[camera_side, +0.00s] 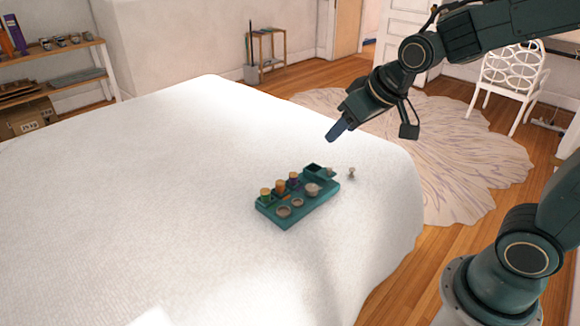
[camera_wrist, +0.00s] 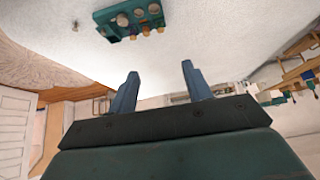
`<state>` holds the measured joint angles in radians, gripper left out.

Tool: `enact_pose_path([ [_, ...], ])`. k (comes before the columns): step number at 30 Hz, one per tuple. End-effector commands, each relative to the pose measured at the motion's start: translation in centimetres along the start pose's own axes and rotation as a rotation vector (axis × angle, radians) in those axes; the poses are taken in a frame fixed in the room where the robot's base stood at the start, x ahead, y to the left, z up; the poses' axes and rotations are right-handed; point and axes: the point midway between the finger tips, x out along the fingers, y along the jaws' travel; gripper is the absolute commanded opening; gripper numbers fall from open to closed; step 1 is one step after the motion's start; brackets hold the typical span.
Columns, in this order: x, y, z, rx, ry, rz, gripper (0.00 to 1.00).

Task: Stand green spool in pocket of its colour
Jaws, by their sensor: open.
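The green spool (camera_side: 265,195), with a tan top, stands upright at the left end of a teal tray (camera_side: 291,222) in the side view. I cannot tell what colour the pocket under it is. The tray also shows in the wrist view (camera_wrist: 104,31), with the green spool (camera_wrist: 160,29) at its right end. An orange spool (camera_side: 280,187) and a purple spool (camera_side: 294,179) stand in the same row. My gripper (camera_side: 334,132) is open and empty, above and behind the tray, well apart from it. Its two fingers show in the wrist view (camera_wrist: 159,76).
Small round grey-brown pieces (camera_side: 283,212) sit along the tray's front. A dark square compartment (camera_side: 314,169) is at its far end. A small grey piece (camera_side: 351,173) lies on the white bed (camera_side: 160,180) beside the tray. The bed is clear to the left.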

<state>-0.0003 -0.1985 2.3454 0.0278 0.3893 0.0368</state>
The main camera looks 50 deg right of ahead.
Motion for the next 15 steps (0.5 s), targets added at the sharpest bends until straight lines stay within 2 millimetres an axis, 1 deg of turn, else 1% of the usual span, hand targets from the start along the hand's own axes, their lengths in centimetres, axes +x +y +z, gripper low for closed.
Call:
enact_pose_path([
  [1,-1.3,0.0,0.7,-0.003,-0.002,-0.002,0.5],
  [6,-5.0,0.1,3.4,-0.014,-0.031,-0.008,0.5],
  [12,-8.7,0.1,7.2,-0.028,-0.067,-0.016,0.5],
  [15,-10.1,0.1,9.0,-0.036,-0.082,-0.019,0.5],
])
